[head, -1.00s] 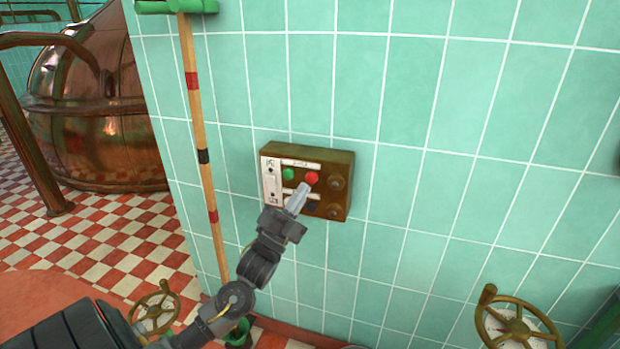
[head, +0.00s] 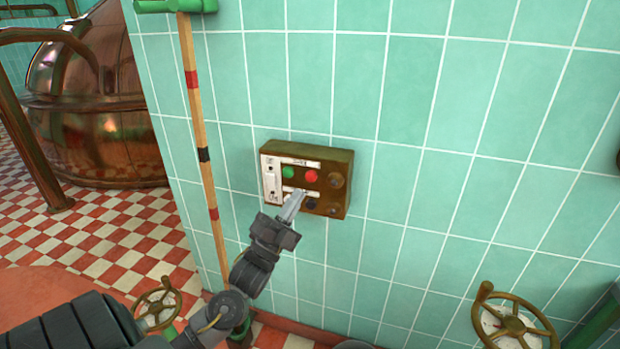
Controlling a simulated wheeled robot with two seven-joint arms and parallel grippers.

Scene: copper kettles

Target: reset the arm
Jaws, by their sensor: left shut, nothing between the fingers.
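My left arm comes in from the lower left. Its gripper (head: 296,198) is shut and empty, with its tips in front of the lower part of a control box on the wall. The control box (head: 338,187) is brown and has a white panel on its left side. A green button (head: 289,172) and a red button (head: 311,176) show on its face, above the fingertips. I cannot tell whether the tips touch the box. My right gripper is not in view.
A wooden pole (head: 199,130) with red and black bands stands against the green tiled wall (head: 440,150). Valve wheels (head: 513,325) show at the lower right and lower left (head: 157,306). A copper kettle (head: 90,120) stands at the back left on a checkered floor (head: 110,230).

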